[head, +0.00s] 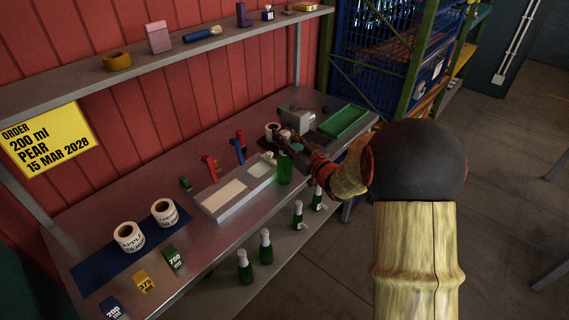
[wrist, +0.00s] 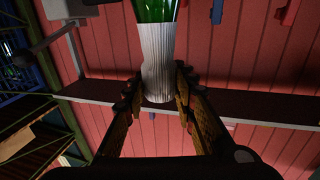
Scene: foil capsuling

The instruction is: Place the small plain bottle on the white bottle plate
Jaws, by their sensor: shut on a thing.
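My gripper (head: 284,140) is shut on the white ribbed neck cover (wrist: 158,62) of a green bottle (head: 284,168). In the wrist view the two fingers sit on either side of the cover, and the green glass (wrist: 152,10) is cut off by the top edge. In the head view the bottle hangs upright below my gripper, beside the right end of a long white fixture (head: 212,208). A pale flat plate (head: 262,168) shows on that end of the fixture. I cannot tell whether the bottle's base touches anything. No label shows on it.
Several green bottles with white tops (head: 265,247) stand lower down along the bench's front. Label rolls (head: 128,237) stand on a blue mat (head: 92,280) at left. Red (head: 210,168) and blue (head: 239,150) tools lie behind the fixture. A green tray (head: 345,122) is at the far right.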

